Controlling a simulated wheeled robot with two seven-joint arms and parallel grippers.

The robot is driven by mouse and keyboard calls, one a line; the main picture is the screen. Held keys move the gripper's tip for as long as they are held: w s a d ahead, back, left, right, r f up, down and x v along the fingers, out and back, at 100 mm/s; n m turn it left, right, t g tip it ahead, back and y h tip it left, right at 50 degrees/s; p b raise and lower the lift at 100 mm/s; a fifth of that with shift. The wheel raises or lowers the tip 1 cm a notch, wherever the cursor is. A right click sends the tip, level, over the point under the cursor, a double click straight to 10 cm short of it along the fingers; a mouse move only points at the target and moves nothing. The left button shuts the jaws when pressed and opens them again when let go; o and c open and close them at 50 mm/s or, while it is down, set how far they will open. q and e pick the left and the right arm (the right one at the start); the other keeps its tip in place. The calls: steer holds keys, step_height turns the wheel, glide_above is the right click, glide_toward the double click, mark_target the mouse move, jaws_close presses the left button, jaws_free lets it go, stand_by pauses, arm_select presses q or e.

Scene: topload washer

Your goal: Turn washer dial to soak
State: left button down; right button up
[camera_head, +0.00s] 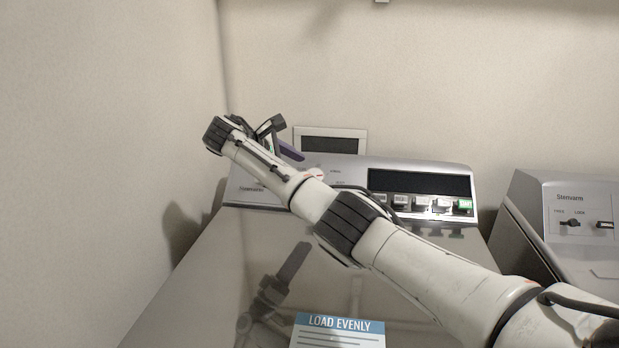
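The washer's control panel (420,165) runs along the back of the washer, with a dark display (418,182) and a row of buttons (425,203) on its right part. Small printed marks show on the panel's left part beside my forearm. My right arm comes in from the lower right and crosses the panel. My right gripper (280,138) is at the panel's upper left, partly hidden by its own wrist. Its finger opening cannot be made out. My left gripper is not in view.
The washer's closed, shiny lid (215,290) bears a "LOAD EVENLY" label (338,332). A wall (110,150) stands close on the left. A second machine (565,215) with small knobs stands at the right. A framed plate (331,142) is on the back wall.

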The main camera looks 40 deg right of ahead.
steer(key=shift+v, duration=1.55)
steer(key=d+n+t+h+b, duration=0.2)
steer(key=d+n+t+h, duration=0.1)
steer(key=d+n, duration=0.2)
steer(key=s+a+f+n+t, duration=0.1)
steer(key=s+f+n+t, duration=0.1)
steer(key=n, duration=0.1)
steer(key=s+a+f+n+t+b, duration=0.1)
steer(key=f+n+t, duration=0.1)
steer(key=n+t, duration=0.1)
steer(key=s+a+f+n+t+b, duration=0.1)
steer(key=s+a+f+n+t, duration=0.1)
steer(key=n, duration=0.3)
steer(key=shift+s, duration=0.3)
steer(key=x, duration=1)
steer(key=shift+w, duration=0.15)
steer(key=shift+a, duration=0.1)
steer(key=c, duration=1.1)
